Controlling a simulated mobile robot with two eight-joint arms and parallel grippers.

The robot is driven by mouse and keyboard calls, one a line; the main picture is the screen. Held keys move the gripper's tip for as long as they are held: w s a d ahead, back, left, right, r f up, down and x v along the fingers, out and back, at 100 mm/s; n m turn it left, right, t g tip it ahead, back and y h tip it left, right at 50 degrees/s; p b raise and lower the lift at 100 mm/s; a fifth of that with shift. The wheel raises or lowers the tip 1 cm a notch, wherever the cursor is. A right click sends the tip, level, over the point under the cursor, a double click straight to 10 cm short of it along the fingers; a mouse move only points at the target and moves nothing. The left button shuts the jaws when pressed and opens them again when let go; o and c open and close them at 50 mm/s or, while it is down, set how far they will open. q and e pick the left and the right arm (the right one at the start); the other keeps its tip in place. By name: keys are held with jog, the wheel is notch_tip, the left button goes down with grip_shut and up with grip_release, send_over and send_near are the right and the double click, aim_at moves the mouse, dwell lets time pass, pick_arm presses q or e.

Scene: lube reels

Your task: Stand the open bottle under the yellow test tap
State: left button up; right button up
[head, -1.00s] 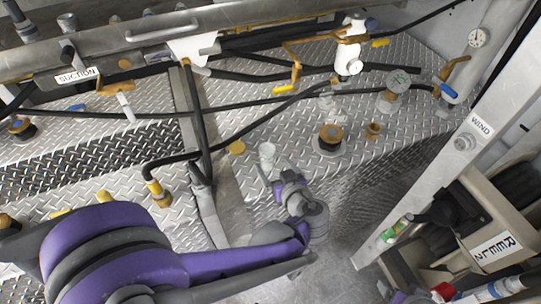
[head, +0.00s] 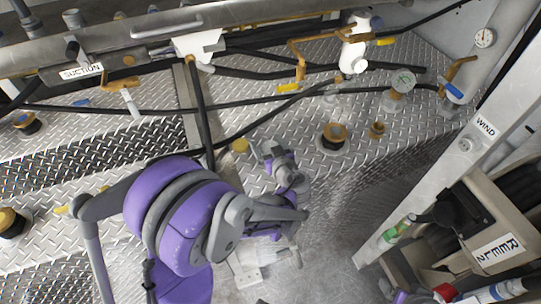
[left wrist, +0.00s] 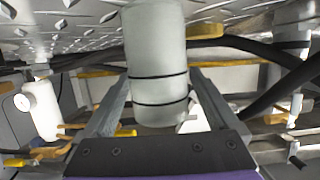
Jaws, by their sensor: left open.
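The open bottle is a pale, translucent cylinder (left wrist: 157,60) with two black bands in the left wrist view. It stands between the spread fingers of my left gripper (left wrist: 158,105), which is open; I cannot tell whether a finger touches it. In the head view the left gripper (head: 264,152) is low over the tread-plate deck and largely hides the bottle. A yellow disc-like cap (head: 240,146) lies on the deck beside it. A brass-yellow tap pipe (head: 299,62) with a yellow lever hangs further back. My right gripper is not in view.
A black hose (head: 240,103) crosses the deck behind the gripper. A white post (head: 354,48) stands behind. Bare deck lies between these fittings.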

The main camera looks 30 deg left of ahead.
pick_arm(q)
jog(key=c, duration=1.4)
